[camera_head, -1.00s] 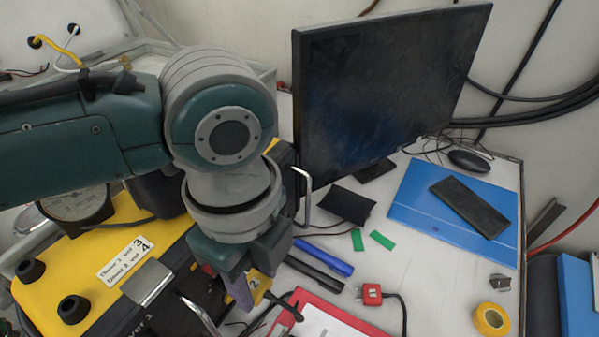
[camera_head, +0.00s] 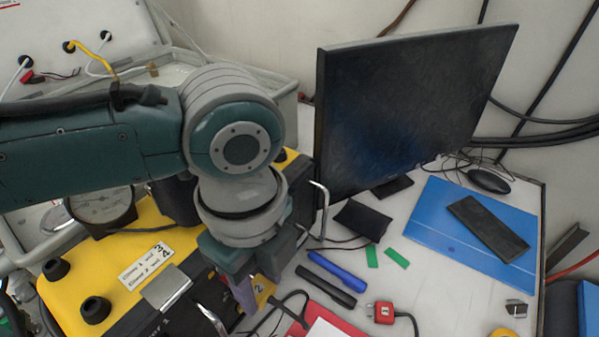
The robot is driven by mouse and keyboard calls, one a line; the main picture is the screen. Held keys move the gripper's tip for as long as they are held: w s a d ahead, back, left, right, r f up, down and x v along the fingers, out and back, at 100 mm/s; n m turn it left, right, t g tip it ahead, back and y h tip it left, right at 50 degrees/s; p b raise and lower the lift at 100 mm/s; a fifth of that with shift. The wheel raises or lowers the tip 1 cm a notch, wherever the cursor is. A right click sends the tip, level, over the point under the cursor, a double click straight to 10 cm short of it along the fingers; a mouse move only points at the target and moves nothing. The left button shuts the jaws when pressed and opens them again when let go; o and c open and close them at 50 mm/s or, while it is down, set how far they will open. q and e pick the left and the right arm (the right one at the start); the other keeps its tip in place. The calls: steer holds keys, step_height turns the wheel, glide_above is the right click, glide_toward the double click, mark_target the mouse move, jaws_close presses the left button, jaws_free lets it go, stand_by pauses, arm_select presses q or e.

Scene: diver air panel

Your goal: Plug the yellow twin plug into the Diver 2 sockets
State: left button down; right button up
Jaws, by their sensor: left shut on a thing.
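My left gripper (camera_head: 258,285) points down at the right front edge of the yellow-topped panel box (camera_head: 65,290). The Diver 2 sockets are not visible; the box front is seen steeply and partly covered by my arm. I cannot tell whether the plug touches the box. My right gripper is not in view.
A metal handle (camera_head: 212,320) sticks out from the box front near the gripper. A red plug (camera_head: 383,313) with a black cable, a blue marker (camera_head: 337,271) and a black marker (camera_head: 326,286) lie on the table. A monitor (camera_head: 410,110) stands behind.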

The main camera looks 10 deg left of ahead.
arm_select(q)
steer(key=shift+p, duration=0.45)
stand_by(1.0)
steer(key=shift+w+a+p, duration=0.2)
steer(key=shift+a+p, duration=0.1)
steer(key=shift+a, duration=0.2)
steer(key=shift+w+a+p, duration=0.15)
steer(key=shift+a+p, duration=0.1)
steer(key=shift+a, duration=0.25)
stand_by(2.0)
steer(key=shift+c, duration=1.9)
jaws_free()
steer(key=shift+r, duration=0.1)
